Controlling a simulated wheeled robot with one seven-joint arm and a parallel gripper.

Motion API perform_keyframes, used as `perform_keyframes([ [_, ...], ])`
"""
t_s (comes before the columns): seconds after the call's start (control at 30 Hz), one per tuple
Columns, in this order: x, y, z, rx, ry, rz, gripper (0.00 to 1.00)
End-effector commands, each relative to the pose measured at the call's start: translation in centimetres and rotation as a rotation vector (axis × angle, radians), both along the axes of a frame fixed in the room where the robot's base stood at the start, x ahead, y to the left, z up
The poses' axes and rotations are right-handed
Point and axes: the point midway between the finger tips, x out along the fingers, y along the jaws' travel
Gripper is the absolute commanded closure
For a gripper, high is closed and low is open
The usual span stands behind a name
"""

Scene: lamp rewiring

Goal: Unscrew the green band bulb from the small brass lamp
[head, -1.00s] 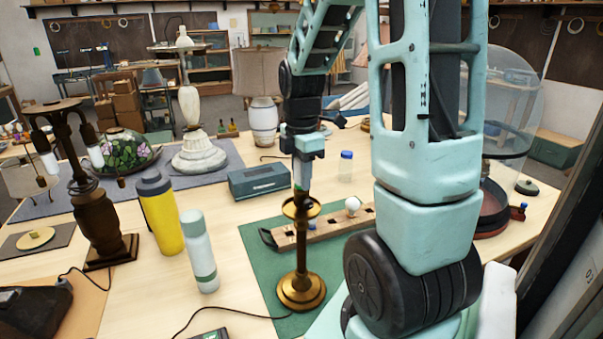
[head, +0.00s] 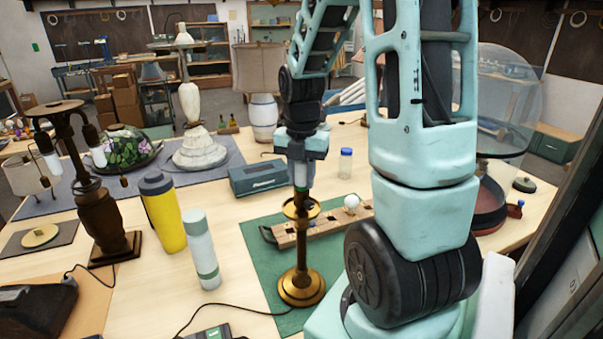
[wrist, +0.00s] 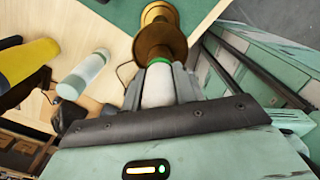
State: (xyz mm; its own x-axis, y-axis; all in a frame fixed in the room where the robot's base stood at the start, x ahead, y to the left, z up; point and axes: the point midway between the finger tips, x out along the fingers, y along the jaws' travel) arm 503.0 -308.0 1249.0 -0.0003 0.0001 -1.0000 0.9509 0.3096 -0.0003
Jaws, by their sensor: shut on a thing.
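The small brass lamp (head: 300,288) stands upright on a green mat, and its brass cup and stem (wrist: 158,40) show in the wrist view. The green band bulb (wrist: 158,88) is white with a green ring at its lamp end. It sits at the top of the lamp, in line with the stem. My gripper (head: 301,178) points down from above the lamp. In the wrist view my gripper (wrist: 159,78) is shut on the bulb, with a grey finger on each side. The bulb's threads and the socket contact are hidden.
A wooden bulb rack (head: 330,226) with a white bulb (head: 351,201) lies close behind the lamp. A pale bottle (head: 202,250) and a yellow flask (head: 163,215) stand to the left. A blue-grey box (head: 258,178) is farther back. A dark cord runs across the table.

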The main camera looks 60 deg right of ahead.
Motion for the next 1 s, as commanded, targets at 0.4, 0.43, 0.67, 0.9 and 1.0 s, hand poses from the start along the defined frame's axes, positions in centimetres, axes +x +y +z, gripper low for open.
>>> perform_keyframes([
  [0.4, 0.03, -0.04, 0.36, -0.001, 0.0, 0.519, 0.92],
  [0.43, 0.04, -0.05, 0.3, -0.001, -0.002, 0.53, 0.92],
  [0.67, 0.07, -0.04, 0.14, -0.002, -0.002, 0.538, 0.92],
  [0.9, -0.09, -0.04, 0.93, 0.004, 0.001, 0.635, 0.92],
  [1.0, -0.1, -0.08, 0.95, 0.003, 0.004, 0.709, 0.92],
])
